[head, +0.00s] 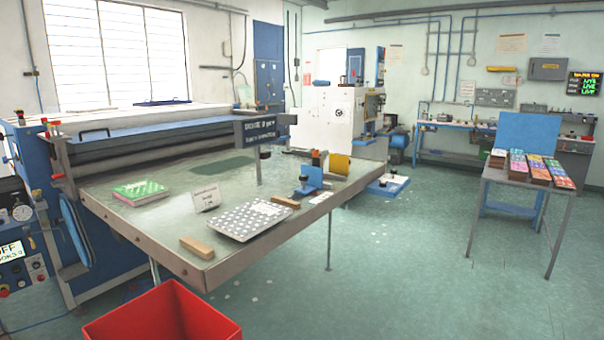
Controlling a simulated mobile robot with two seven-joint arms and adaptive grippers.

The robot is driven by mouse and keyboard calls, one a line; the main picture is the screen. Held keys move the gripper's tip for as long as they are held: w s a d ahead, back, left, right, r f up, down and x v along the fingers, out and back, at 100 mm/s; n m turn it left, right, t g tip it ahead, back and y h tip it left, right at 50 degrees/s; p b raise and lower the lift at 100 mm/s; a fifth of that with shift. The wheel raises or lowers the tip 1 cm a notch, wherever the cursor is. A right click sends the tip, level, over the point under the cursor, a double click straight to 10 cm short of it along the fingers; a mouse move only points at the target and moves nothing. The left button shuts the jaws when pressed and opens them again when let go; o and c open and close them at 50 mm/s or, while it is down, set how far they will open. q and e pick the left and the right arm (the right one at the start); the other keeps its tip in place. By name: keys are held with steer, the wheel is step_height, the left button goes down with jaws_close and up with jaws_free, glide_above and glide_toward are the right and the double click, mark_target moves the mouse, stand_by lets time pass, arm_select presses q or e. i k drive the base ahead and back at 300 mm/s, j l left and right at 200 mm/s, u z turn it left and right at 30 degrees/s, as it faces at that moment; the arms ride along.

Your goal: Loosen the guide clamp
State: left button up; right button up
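A small blue block (314,177) with a dark knob-like part stands near the right edge of the grey work table (165,226). It looks like the guide clamp, but it is too small to tell how tight it is. Behind it on the table are a yellow block (340,165) and a thin brown upright piece. Neither of my grippers shows in the head view, and nothing is seen touching the blue block.
The table also bears a green stack (140,190), a white card (206,198), a dotted grey sheet (250,219) and wooden blocks (197,248). A dark sign (262,131) stands behind. A red bin (165,318) is in front. Floor at right is open before a side table (492,176).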

mark_target(303, 179)
steer(key=i+l+u, duration=0.15)
steer(key=i+l, duration=0.2)
steer(key=i+l+u, duration=0.15)
steer(key=i+l, duration=0.2)
steer(key=i+l+u, duration=0.15)
steer(key=i+l, duration=0.15)
steer(key=l, duration=0.25)
steer(key=i+l+u, duration=0.15)
steer(key=l, duration=0.35)
steer(key=i, duration=0.1)
